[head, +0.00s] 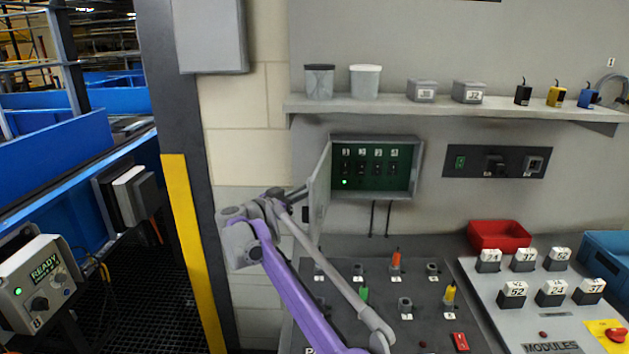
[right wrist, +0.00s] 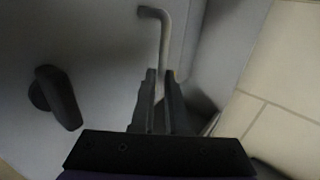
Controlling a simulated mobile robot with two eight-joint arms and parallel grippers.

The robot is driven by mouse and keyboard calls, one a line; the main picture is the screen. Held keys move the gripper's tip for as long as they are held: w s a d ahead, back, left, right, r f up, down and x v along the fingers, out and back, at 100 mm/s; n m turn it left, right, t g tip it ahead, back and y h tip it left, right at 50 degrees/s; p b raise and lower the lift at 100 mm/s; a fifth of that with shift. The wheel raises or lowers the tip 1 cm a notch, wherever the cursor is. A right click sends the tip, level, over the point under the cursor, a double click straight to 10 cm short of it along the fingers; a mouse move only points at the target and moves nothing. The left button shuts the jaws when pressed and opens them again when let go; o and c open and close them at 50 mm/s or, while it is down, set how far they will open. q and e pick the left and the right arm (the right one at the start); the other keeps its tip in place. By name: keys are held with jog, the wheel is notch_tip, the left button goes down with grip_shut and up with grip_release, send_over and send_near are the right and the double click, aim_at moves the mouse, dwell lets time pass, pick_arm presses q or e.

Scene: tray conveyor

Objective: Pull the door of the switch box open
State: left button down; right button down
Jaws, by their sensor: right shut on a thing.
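The switch box (head: 418,165) is on the wall, and its door (head: 320,180), hinged on the left, stands open, swung well out. Inside is a green panel (head: 378,188) with several dark switches and a lit green lamp under the leftmost one. My right gripper (head: 298,192) is at the outer side of the door. In the right wrist view its fingers (right wrist: 161,88) are shut around the bent grey bar handle (right wrist: 165,35) on the door's outer face (right wrist: 85,35). A black knob (right wrist: 58,97) sits left of the handle. My left gripper is in neither view.
A shelf (head: 450,108) with cups and small boxes runs above the switch box. Below are a dark panel with coloured plugs (head: 345,275), a module board (head: 490,300) and a red bin (head: 500,235). A yellow-marked post (head: 190,240) stands left of my arm.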

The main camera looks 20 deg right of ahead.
jog(key=shift+w+a+f+p, duration=0.2)
jog(key=shift+w+a+p, duration=0.15)
jog(key=shift+w+p, duration=0.1)
dwell(0.3)
jog(key=c, duration=0.9)
grip_release()
jog(key=shift+w+f, duration=0.1)
jog(key=shift+w, duration=0.1)
jog(key=shift+s, duration=0.1)
jog(key=b+v, duration=0.1)
jog(key=v, duration=1)
